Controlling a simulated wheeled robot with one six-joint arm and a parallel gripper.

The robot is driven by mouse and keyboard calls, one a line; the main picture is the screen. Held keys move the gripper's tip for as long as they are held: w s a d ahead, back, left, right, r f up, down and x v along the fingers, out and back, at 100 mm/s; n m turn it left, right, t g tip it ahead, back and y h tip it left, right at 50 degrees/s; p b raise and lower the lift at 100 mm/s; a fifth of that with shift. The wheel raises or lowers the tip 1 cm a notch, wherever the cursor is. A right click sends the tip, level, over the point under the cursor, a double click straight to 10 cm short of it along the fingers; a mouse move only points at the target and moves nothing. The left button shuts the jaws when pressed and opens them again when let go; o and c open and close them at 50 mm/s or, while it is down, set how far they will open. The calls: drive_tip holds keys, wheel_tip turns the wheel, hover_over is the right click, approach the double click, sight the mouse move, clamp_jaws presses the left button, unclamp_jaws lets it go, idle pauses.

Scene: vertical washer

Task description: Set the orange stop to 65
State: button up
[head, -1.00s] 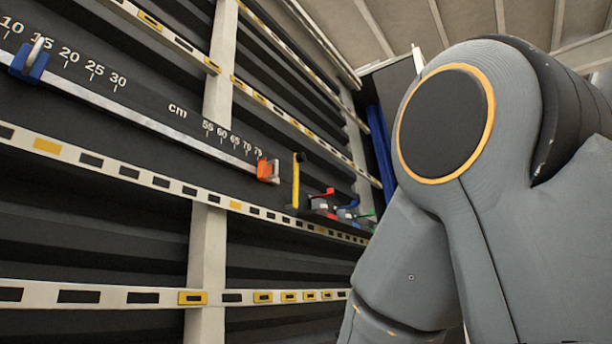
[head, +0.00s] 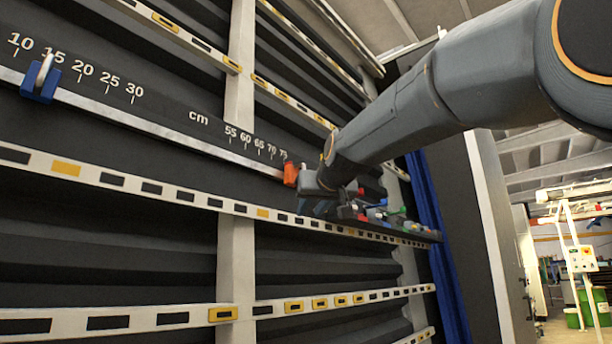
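The orange stop (head: 291,173) sits at the right end of the silver rail (head: 150,128), just past the 75 mark on the cm scale (head: 256,145). The 65 mark lies to its left. A blue stop (head: 41,80) with a pale upright part is on the same rail at the left, near 15. My gripper (head: 318,207) is at the end of my arm, just right of and slightly below the orange stop. Its fingers are dark and small here. I cannot tell whether they are open or touch the stop.
White slotted strips (head: 180,195) run across the dark ribbed wall, with a pale upright post (head: 236,240). Small coloured items (head: 375,212) stand on a ledge right of my gripper. A blue curtain-like strip (head: 432,230) hangs further right. Open room shows at the far right.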

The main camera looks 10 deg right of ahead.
drive_tip(key=s+r+t, duration=0.2)
drive_tip(key=s+r, duration=0.1)
drive_tip(key=r, duration=0.9)
drive_tip(key=w+p, duration=0.4)
drive_tip(key=w, duration=0.3)
drive_tip(key=shift+w+a+r, duration=0.15)
drive_tip(key=shift+w+a, duration=0.05)
drive_tip(key=shift+w, duration=0.1)
drive_tip(key=shift+c, duration=0.3)
clamp_jaws()
